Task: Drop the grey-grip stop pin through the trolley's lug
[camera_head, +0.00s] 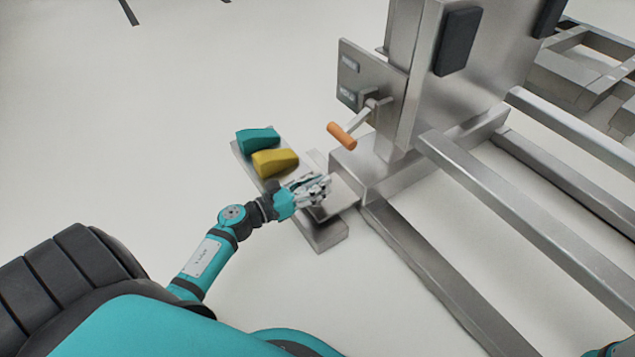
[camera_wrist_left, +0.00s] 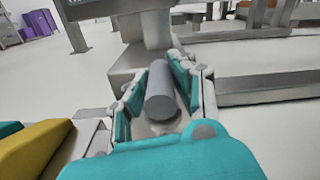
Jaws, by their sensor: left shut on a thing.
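My left gripper (camera_head: 318,188) is shut on the grey-grip stop pin. The pin's grey cylindrical grip (camera_wrist_left: 161,92) shows between the teal-padded fingers in the left wrist view. In the head view the fingers hide most of the pin, and its lower end is hidden. The gripper is over a low steel plate (camera_head: 343,193) beside the base of the steel trolley (camera_head: 385,172). I cannot tell the lug clearly from the plates there, nor whether the pin touches it. My right gripper is not in view.
A low steel rack (camera_head: 325,238) carries a teal block (camera_head: 258,140) and a yellow block (camera_head: 274,162), left of my gripper. An orange-handled crank (camera_head: 342,136) sticks out from the trolley above. Long steel rails (camera_head: 520,225) run to the right. The floor at left is clear.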

